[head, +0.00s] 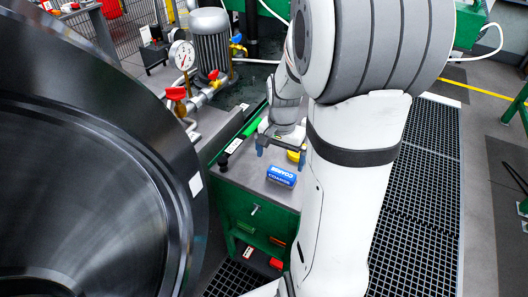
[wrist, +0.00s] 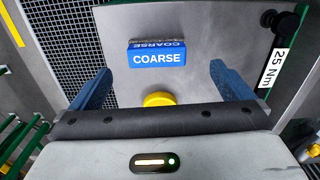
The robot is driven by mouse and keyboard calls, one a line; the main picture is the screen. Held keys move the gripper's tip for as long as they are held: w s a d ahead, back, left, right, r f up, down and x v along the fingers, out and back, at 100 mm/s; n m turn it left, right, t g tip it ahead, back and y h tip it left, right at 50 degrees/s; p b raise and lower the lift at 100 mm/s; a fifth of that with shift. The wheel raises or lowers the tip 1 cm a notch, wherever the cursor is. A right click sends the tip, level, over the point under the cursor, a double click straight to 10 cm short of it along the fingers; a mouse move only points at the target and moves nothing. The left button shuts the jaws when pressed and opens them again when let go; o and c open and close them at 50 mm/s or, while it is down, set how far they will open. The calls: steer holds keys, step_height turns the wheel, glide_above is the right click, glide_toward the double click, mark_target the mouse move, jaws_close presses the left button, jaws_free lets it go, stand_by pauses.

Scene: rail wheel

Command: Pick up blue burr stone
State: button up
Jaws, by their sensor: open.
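The blue burr stone (head: 281,176), a small block marked COARSE, lies on the grey top of a green cabinet (head: 238,207) in the head view. In the wrist view the stone (wrist: 157,57) lies ahead of my gripper, roughly centred between the finger lines and beyond the fingertips. My gripper (wrist: 158,82) is open with its two blue fingers apart and nothing between them. In the head view my gripper (head: 281,146) hangs over the cabinet top, behind the stone; my own arm partly hides it.
A yellow round object (wrist: 158,99) sits close in front of my gripper's palm. A black-handled tool labelled 25 Nm (wrist: 272,62) lies to the right in the wrist view. A large steel wheel (head: 90,190) fills the left of the head view. A pressure gauge (head: 182,55) stands behind.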

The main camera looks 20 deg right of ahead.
mark_target(281, 174)
steer(key=shift+w+d+f, duration=0.15)
steer(key=shift+d+f, duration=0.2)
steer(key=shift+f, duration=0.2)
steer(key=shift+f+m, duration=0.3)
steer(key=shift+f, duration=0.05)
steer(key=f, duration=0.7)
steer(key=shift+s, duration=0.2)
steer(key=shift+c, duration=0.2)
steer(key=c, duration=1)
steer(key=shift+r, duration=0.1)
step_height(281, 174, up, 10)
